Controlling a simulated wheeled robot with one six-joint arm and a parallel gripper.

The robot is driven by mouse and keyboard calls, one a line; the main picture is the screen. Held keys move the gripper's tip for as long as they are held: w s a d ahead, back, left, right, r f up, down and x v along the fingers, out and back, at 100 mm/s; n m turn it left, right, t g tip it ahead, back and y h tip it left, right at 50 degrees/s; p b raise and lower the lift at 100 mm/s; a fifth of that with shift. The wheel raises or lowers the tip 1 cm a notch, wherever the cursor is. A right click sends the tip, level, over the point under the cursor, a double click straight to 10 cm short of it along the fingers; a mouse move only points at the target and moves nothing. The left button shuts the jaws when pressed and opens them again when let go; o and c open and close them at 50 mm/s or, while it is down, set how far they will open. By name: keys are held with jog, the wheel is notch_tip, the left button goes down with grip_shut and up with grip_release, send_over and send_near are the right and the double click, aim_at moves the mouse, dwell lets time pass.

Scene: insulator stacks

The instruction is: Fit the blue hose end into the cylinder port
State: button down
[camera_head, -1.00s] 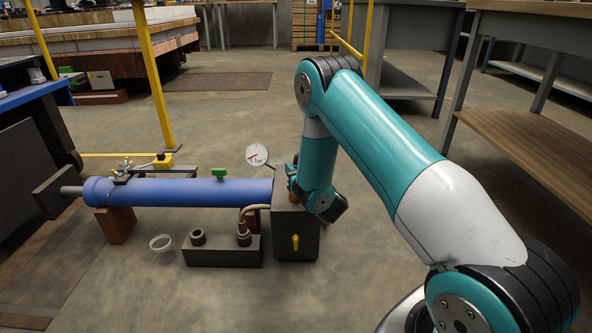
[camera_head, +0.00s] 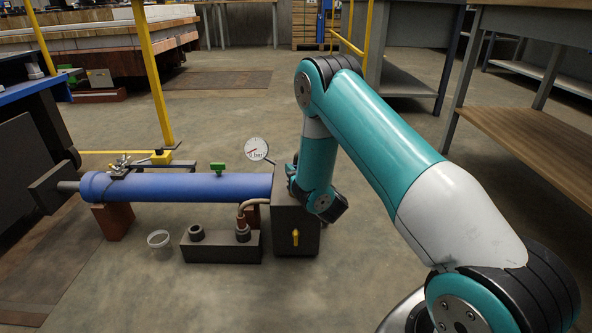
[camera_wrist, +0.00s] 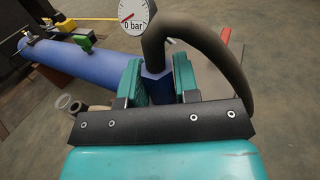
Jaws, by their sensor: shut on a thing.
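My gripper (camera_wrist: 158,88) is shut on the blue hose end (camera_wrist: 155,78), a blue hexagonal piece held upright between its two teal fingers. A thick dark hose (camera_wrist: 236,72) rises from the hose end and loops over to the right. In the head view my gripper (camera_head: 291,182) is beside the top of the dark block at the cylinder's right end, largely hidden by my arm. The blue cylinder (camera_head: 180,187) lies on its side and also shows in the wrist view (camera_wrist: 85,68). The port is not clearly visible; I cannot tell whether the hose end touches it.
The dark block (camera_head: 296,240) has a yellow valve lever (camera_head: 295,238). A pressure gauge (camera_head: 256,149) stands behind it. A green handle (camera_head: 218,168) tops the cylinder. Floor is open behind.

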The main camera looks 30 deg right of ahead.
jog(key=shift+f+b, duration=0.5)
jog(key=c, duration=0.8)
grip_release()
